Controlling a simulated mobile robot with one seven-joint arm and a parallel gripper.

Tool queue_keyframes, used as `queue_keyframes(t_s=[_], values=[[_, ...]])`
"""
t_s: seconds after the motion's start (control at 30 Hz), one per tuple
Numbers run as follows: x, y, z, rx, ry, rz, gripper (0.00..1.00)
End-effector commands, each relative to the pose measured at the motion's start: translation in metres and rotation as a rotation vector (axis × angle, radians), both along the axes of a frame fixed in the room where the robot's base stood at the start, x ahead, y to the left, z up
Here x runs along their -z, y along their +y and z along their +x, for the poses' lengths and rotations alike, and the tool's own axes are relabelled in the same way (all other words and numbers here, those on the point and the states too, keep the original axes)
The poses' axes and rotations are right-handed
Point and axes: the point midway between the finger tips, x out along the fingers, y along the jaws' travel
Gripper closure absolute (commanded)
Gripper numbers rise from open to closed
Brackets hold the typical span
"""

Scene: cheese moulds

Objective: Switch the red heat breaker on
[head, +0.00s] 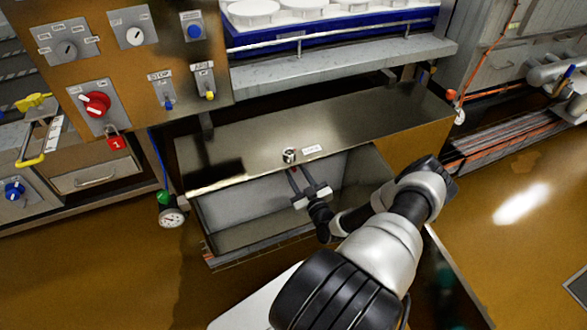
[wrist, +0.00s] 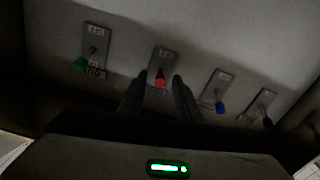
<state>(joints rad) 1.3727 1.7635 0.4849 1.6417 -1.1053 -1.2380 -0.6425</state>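The red breaker lever (wrist: 160,78) sits on a small grey plate in a row of breakers in the wrist view. Its tip points down in the picture. My gripper (wrist: 158,88) is open, with one dark finger on each side below the red lever. I cannot tell whether a finger touches it. In the head view my gripper (head: 300,184) reaches into the open front of a metal cabinet (head: 245,150). The plate lettering is too dark to read surely.
A green lever (wrist: 80,64) is left of the red one, a blue lever (wrist: 219,107) and a black lever (wrist: 267,122) right. The cabinet's top overhangs my gripper. A control panel with a red rotary knob (head: 96,104) and red padlock (head: 116,143) stands at upper left.

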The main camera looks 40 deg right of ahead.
Motion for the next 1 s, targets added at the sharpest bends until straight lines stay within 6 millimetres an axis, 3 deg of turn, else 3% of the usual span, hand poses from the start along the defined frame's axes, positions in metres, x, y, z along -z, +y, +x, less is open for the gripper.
queue_keyframes(t_s=[0.3, 0.5, 0.77, 1.0], values=[[0.0, 0.0, -0.001, 0.0, 0.0, 0.001, 0.68], [0.0, 0.0, 0.0, 0.0, 0.0, 0.0, 1.0], [-0.011, 0.001, 0.001, -0.003, 0.042, 0.009, 1.0], [-0.027, 0.0, 0.005, -0.006, 0.236, 0.053, 1.0]])
